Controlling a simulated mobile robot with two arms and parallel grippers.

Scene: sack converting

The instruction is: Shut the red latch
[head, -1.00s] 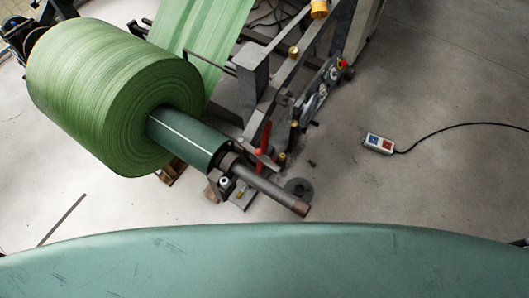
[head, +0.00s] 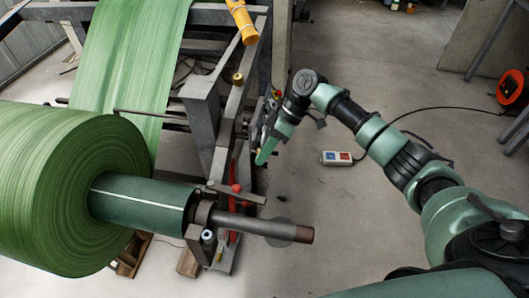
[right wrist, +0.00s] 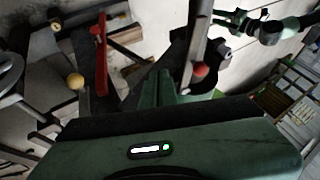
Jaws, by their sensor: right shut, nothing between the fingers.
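The red latch (head: 236,187) is a red lever at the shaft end of the frame, partly hidden behind the shaft and a grey bar in the head view. In the right wrist view the red latch (right wrist: 101,58) shows as a long red bar left of the fingers. My right gripper (head: 262,157) is shut and empty, pointing down to the right of the frame post, apart from the latch. Its green fingertips (right wrist: 166,88) also show at the middle of the right wrist view. My left gripper is out of view.
A large green roll (head: 60,190) sits on a shaft whose bare end (head: 275,229) sticks out to the right. A yellow handle (head: 243,22) tops the frame. A red ball knob (right wrist: 200,70) is close right of the fingers. Open floor lies right, with a switch box (head: 337,158).

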